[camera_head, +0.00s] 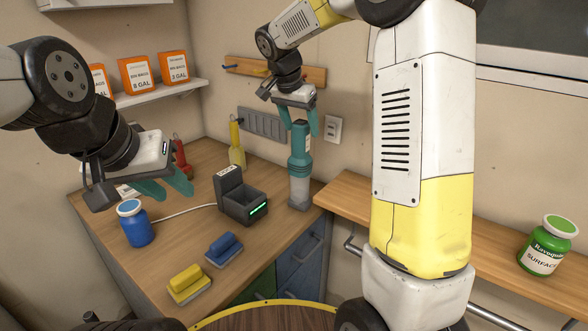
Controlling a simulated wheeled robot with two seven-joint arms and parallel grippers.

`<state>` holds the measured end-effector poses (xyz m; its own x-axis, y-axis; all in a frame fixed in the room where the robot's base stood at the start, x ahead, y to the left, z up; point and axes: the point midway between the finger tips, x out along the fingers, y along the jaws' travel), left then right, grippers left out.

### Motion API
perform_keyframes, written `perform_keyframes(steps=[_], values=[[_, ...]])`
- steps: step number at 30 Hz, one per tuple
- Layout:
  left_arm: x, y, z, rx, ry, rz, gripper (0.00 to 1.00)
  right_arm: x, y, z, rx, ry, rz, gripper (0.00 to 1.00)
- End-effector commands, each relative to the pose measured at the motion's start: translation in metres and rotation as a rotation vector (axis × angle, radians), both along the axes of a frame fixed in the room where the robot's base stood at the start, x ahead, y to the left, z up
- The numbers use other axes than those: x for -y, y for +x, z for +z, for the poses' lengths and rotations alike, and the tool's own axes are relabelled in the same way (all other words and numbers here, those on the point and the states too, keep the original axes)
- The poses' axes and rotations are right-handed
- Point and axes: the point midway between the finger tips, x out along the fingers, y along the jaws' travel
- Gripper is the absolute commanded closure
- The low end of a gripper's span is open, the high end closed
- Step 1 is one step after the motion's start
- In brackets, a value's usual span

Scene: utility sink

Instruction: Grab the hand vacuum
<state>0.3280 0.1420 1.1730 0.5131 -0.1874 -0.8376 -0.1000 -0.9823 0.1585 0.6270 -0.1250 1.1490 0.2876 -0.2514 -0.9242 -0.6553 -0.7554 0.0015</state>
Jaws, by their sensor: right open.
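The hand vacuum (300,166), teal and grey, stands upright on the wooden counter near its right end. My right gripper (300,126) is directly above it, pointing down, with its teal fingers open on either side of the vacuum's top. I cannot tell whether the fingers touch it. My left gripper (172,190) is at the left above the counter, away from the vacuum; its teal fingers look apart, with nothing between them.
A dark grey dock (241,205) with a green light is left of the vacuum. A blue jar (135,225), a blue brush (223,248) and a yellow brush (188,284) stand on the counter. A green jar (547,246) is on the right ledge.

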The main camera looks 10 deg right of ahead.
Motion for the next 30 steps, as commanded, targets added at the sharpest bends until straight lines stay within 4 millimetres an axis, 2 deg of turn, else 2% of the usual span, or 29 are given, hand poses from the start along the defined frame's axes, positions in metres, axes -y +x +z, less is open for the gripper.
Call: perform_keyframes(steps=[12,21,30], values=[[0.000,0.000,0.000,0.000,0.000,0.000,0.64,0.009,0.015,-0.052,0.001,0.001,0.002,0.33],[0.000,0.000,0.000,0.000,0.000,0.000,0.64,0.009,0.017,-0.056,0.003,0.002,0.003,0.33],[0.000,0.000,0.000,0.000,0.000,0.000,0.64,0.009,0.017,-0.056,0.003,0.002,0.003,0.92]])
